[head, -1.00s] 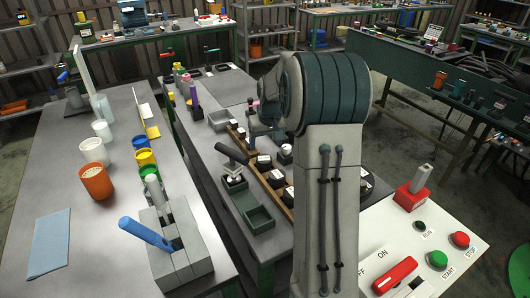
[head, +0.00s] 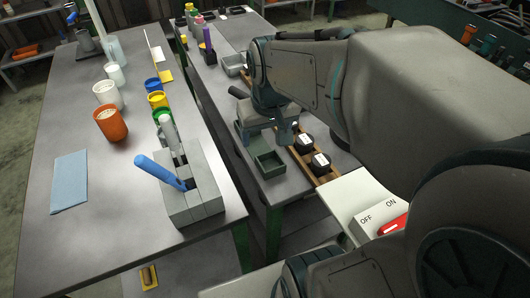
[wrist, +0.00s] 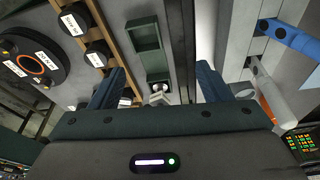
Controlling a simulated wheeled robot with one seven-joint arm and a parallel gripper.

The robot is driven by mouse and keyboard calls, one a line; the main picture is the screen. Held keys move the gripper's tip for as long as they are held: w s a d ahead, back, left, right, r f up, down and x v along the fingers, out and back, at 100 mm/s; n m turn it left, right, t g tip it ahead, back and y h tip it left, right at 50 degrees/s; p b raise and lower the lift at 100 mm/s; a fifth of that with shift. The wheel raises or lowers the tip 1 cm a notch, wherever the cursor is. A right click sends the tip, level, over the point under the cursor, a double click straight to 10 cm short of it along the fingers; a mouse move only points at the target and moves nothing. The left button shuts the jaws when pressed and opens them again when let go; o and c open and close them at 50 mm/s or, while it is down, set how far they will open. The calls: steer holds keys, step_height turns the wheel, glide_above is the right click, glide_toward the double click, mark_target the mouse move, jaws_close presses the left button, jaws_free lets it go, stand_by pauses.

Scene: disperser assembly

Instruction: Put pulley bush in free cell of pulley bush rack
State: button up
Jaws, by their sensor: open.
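My gripper (wrist: 161,70) is open, with its two fingers apart at left and right in the wrist view. Nothing is visibly held between them. In the head view my gripper (head: 281,130) is over the middle bench, beside a dark green tray (head: 268,161). The tray also shows in the wrist view (wrist: 147,41), and its visible compartments look empty. A small pale round part (wrist: 158,94) shows between the finger bases, partly hidden by my gripper. I cannot tell whether it is the pulley bush. I cannot tell which holder is the pulley bush rack.
A wooden strip (head: 327,178) holds several black parts with white labels (head: 320,164), right of the green tray. The left bench carries a grey block holder (head: 195,205) with a blue handle (head: 159,171), and an orange cup (head: 111,123). A white control panel (head: 366,205) stands near my arm.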

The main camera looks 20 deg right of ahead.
steer(key=s+a+f, duration=0.2)
steer(key=s, duration=0.5)
steer(key=shift+d+f, duration=0.1)
stand_by(0.9)
